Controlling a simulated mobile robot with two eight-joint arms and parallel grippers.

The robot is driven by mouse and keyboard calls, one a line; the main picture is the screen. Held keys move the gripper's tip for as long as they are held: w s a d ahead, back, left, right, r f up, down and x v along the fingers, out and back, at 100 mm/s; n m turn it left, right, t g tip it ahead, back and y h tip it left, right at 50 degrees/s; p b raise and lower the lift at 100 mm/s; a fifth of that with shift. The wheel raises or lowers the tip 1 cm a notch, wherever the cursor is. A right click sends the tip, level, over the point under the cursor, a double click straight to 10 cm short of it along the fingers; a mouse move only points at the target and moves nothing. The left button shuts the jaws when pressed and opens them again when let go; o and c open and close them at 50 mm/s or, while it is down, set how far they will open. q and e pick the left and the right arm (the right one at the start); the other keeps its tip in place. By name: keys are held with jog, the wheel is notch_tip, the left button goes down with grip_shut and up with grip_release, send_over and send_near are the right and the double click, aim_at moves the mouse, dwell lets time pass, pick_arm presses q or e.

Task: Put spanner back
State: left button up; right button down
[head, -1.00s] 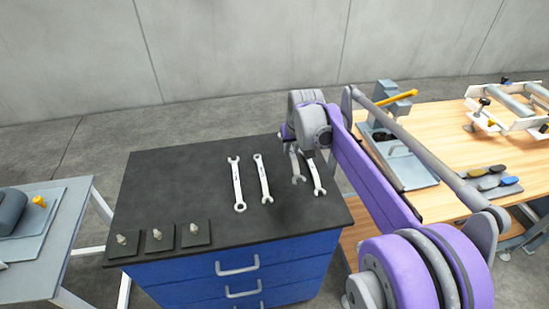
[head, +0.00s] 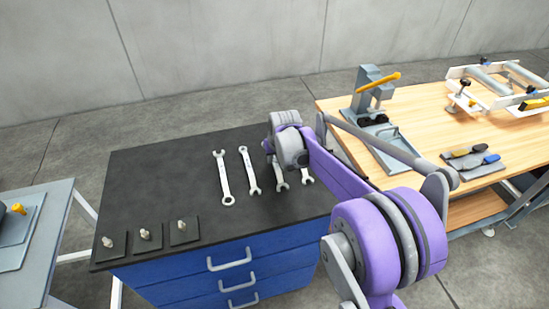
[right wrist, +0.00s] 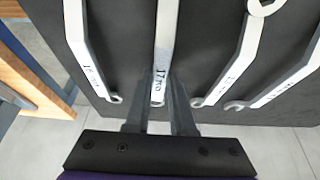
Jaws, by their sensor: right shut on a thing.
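Several silver spanners lie in a row on a black bench top (head: 150,190). In the head view, one spanner (head: 222,180) is at the left and another (head: 249,172) beside it. My right gripper (right wrist: 160,115) is shut on a spanner with a 17 label (right wrist: 165,40), between two others in the row. That held spanner's lower end (head: 281,186) shows below my wrist in the head view, beside the rightmost spanner (head: 307,180). My wrist hides its upper part. I cannot tell whether it touches the top. My left gripper is out of view.
Small square plates with pegs (head: 145,237) stand at the bench's front left. Blue drawers (head: 235,265) are below. A wooden table (head: 430,125) at the right carries a press (head: 370,95), a tool tray (head: 473,168) and a roller frame (head: 510,80). A grey table (head: 40,210) is at left.

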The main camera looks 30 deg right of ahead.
jog(key=shift+f, duration=0.15)
jog(key=c, duration=0.8)
grip_release()
jog(key=shift+o, duration=0.2)
